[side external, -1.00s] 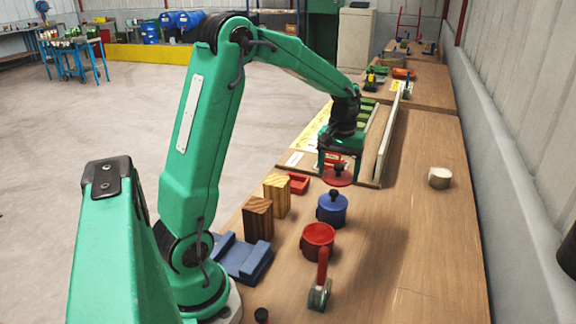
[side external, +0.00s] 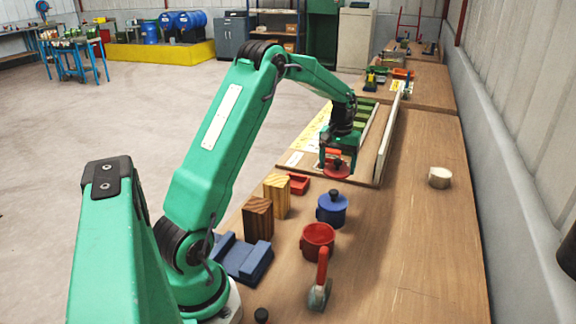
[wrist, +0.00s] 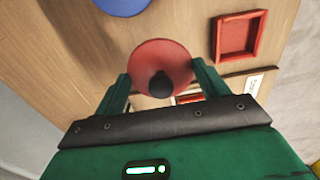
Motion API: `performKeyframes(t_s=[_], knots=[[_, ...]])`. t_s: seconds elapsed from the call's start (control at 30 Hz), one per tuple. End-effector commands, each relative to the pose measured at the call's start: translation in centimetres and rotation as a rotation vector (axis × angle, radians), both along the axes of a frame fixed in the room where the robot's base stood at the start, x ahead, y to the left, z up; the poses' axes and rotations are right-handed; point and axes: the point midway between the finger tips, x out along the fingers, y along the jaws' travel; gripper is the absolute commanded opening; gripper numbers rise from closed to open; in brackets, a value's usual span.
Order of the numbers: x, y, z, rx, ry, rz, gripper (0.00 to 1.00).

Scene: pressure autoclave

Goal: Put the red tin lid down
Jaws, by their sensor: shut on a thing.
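The red tin lid (side external: 336,171) is a flat red disc with a dark knob, held level in my gripper (side external: 338,160). In the wrist view the lid (wrist: 150,54) sits between the two green fingers of my gripper (wrist: 160,86), with its black knob toward the palm. It is over the near end of the board on the bench; I cannot tell whether it touches the board. The red tin (side external: 318,240) stands open on the bench, nearer the camera.
A blue lidded tin (side external: 332,210) stands between the red tin and the board. A red square tray (side external: 299,183), two wooden blocks (side external: 258,219) and a blue cradle (side external: 243,262) are at the left. A pale cylinder (side external: 440,178) stands right; the bench around it is clear.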

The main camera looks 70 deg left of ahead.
Motion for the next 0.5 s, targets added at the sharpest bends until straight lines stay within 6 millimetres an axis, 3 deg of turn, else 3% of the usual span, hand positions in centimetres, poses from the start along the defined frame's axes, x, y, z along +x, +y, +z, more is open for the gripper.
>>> performKeyframes(t_s=[0.5], knots=[[-0.1, -0.1, -5.8, -0.001, 0.002, 0.0, 0.52]])
